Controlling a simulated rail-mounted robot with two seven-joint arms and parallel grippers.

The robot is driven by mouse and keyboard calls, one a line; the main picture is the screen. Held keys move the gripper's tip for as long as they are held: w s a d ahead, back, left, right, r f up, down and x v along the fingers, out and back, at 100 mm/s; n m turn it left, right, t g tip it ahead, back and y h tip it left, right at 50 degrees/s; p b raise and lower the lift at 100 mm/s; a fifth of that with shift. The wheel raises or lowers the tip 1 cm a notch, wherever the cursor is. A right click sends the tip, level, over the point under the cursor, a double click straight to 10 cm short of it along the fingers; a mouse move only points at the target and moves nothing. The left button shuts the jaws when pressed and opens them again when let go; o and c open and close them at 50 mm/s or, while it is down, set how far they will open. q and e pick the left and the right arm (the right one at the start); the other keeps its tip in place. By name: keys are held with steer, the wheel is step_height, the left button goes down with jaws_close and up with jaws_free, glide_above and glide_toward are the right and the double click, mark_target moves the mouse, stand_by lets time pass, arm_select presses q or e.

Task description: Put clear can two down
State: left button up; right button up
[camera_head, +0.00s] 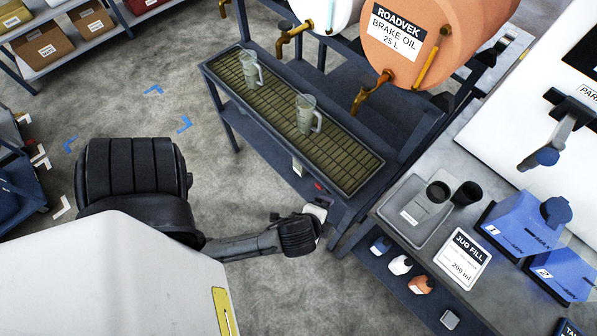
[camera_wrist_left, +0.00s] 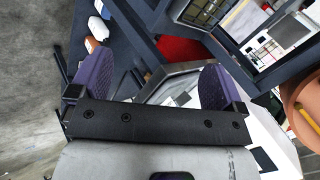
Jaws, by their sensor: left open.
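Two clear cans with handles stand upright on the slatted drip tray (camera_head: 345,160) in the head view: one at the far end (camera_head: 250,70), one nearer the middle (camera_head: 307,116). I cannot read a number on either. My left gripper (camera_head: 317,211) is low beside the near end of the rack, apart from both cans and partly hidden by its wrist. In the left wrist view my left gripper (camera_wrist_left: 150,78) is open, its two purple pads wide apart. A grey angular thing shows beyond the pads; I cannot tell what it is. My right gripper is not in view.
An orange brake oil drum (camera_head: 425,30) with a brass tap hangs over the tray. A bench at right holds a grey tray (camera_head: 405,228), a jug fill card (camera_head: 462,262) and blue containers (camera_head: 515,220). Small bottles (camera_head: 400,264) stand below. Open floor lies left.

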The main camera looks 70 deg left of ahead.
arm_select(q)
steer(key=s+d+r+n+g+h, duration=0.1)
steer(key=s+n+g+h, duration=0.1)
steer(key=s+n+h, duration=0.2)
steer(key=shift+s+d+r+n+g, duration=0.15)
steer(key=shift+s+d+n+g, duration=0.2)
steer(key=shift+s+n, duration=1.25)
